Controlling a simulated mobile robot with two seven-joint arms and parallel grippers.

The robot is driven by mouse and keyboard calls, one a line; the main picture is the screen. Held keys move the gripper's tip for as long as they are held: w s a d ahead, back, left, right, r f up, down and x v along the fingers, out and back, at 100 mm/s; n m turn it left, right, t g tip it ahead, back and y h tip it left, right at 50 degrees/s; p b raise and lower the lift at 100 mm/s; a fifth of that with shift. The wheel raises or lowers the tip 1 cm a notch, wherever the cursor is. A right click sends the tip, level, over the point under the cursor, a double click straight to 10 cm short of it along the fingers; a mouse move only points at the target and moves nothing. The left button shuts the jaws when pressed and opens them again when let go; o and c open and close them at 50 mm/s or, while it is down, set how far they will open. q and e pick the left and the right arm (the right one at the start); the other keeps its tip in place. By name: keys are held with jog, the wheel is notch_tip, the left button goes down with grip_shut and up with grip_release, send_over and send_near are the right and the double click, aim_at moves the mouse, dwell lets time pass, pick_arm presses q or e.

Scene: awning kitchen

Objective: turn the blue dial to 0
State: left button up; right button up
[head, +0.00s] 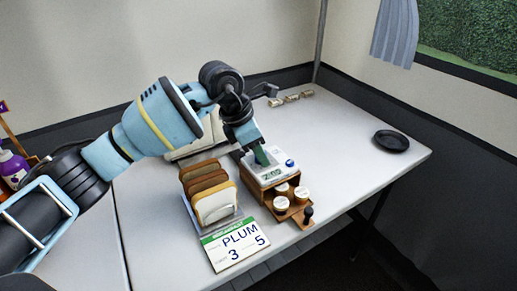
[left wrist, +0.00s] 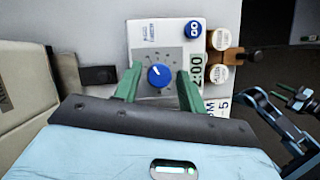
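The blue dial (left wrist: 159,76) is a round knob with a white pointer mark, set on the grey face of a white timer (left wrist: 155,35). My left gripper (left wrist: 160,70) is open, with one green finger on each side of the dial. Small gaps show between the fingers and the dial, so it is not gripped. In the head view the left gripper (head: 262,157) reaches down onto the timer (head: 268,170) and hides the dial. The display reads 2:00. A round blue GO button (left wrist: 194,29) sits on the same face.
Bread slices in a rack (head: 215,203) stand left of the timer. White-lidded jars (head: 281,203) sit on a wooden stand beside the timer. A black plate (head: 391,140) lies far right. The table's right side is mostly clear.

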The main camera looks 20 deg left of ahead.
pick_arm(q)
jog(key=c, duration=0.8)
jog(key=shift+s+r+n+t+y+p, duration=0.1)
jog(key=shift+r+n+t+y+p, duration=0.05)
jog(key=shift+n+p, duration=0.45)
jog(key=shift+r+n+t+y+p, duration=0.1)
jog(key=shift+n+t+y+p, duration=0.05)
jog(key=shift+n+p, duration=0.45)
jog(key=n+y+p, duration=0.1)
jog(key=n+p, duration=0.2)
jog(key=shift+d+t, duration=0.15)
jog(key=shift+t, duration=0.25)
jog(key=shift+n+y+p, duration=0.4)
jog(key=shift+n+p, duration=0.4)
jog(key=shift+n, duration=0.2)
jog(key=n+y+p, duration=0.1)
jog(key=n+p, duration=0.1)
jog(key=n, duration=0.2)
jog(key=shift+d+y, duration=0.1)
jog(key=shift+y, duration=0.2)
jog(key=shift+f+n+p, duration=0.15)
jog(key=shift+n+p, duration=0.15)
